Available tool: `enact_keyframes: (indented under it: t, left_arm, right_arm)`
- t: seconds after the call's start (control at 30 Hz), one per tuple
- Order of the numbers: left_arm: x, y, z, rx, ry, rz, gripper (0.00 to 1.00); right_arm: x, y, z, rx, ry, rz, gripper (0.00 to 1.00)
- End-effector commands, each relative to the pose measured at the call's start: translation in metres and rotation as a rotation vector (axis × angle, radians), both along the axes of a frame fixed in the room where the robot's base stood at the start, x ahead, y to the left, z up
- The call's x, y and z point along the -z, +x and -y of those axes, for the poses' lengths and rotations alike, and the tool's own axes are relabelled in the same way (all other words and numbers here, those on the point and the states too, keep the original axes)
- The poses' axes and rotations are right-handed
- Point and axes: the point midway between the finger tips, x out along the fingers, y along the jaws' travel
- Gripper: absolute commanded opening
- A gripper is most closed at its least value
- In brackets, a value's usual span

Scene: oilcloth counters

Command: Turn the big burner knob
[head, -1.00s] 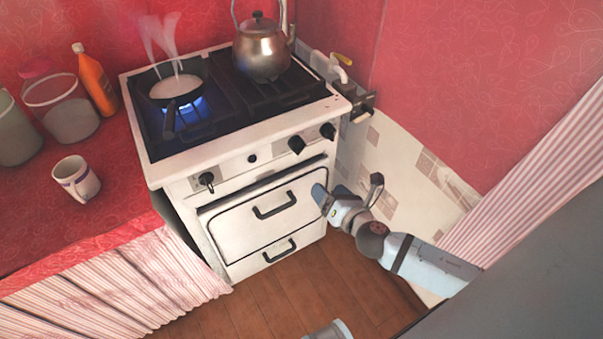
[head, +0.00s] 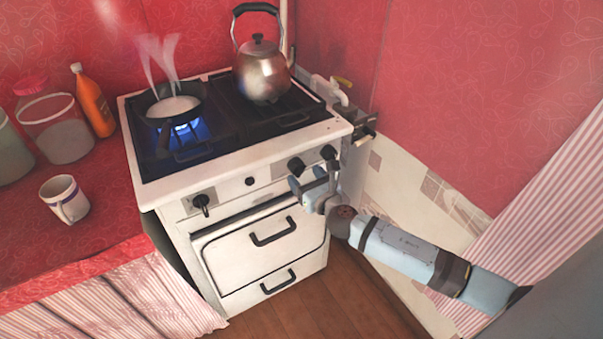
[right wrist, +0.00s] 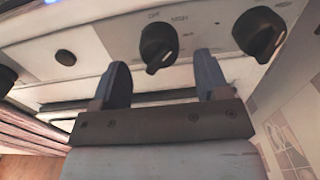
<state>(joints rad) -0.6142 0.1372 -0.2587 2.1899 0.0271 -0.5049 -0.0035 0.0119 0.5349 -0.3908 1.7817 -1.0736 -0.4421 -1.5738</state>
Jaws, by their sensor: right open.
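The white stove's front panel carries black knobs. One round knob (head: 297,166) is right of centre, another (head: 328,152) is at the right end, and a third (head: 201,203) is at the left. I cannot tell for certain which is biggest. My right gripper (head: 307,179) is open just below and in front of the right-of-centre knob. In the right wrist view, that knob (right wrist: 158,46) shows between and beyond the two fingertips (right wrist: 162,66), with no clear contact. The right-end knob (right wrist: 259,34) is outside the right finger. My left gripper is not in view.
A pan (head: 176,103) steams over a lit blue burner; a kettle (head: 263,70) stands on the back right. The oven door handle (head: 273,231) juts out below the panel. A mug (head: 64,199) is on the red counter. A pipe valve (head: 362,131) is right of the stove.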

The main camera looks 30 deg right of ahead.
Motion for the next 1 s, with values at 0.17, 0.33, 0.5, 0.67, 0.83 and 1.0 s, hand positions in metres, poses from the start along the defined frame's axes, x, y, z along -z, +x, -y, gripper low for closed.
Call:
enact_keyframes:
  t: [0.17,0.33,0.5,0.67,0.83,1.0]
  left_arm:
    - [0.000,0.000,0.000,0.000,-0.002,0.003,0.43]
    - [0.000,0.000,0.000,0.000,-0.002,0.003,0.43]
    - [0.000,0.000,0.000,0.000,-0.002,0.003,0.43]
    - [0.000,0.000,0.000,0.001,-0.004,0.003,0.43]
    - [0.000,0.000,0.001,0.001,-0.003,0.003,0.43]
    - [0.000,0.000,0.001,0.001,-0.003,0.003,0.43]
  right_arm:
    - [0.001,0.018,-0.001,-0.001,0.001,0.000,0.68]
    - [0.000,0.023,0.000,-0.001,0.002,-0.001,0.68]
    - [0.000,0.023,0.000,-0.001,0.001,-0.001,0.68]
    - [0.000,0.023,0.000,-0.001,0.001,-0.001,0.36]
    - [0.000,0.022,0.000,-0.001,0.002,-0.001,0.19]
    - [0.001,0.022,0.000,-0.001,0.018,-0.001,0.19]
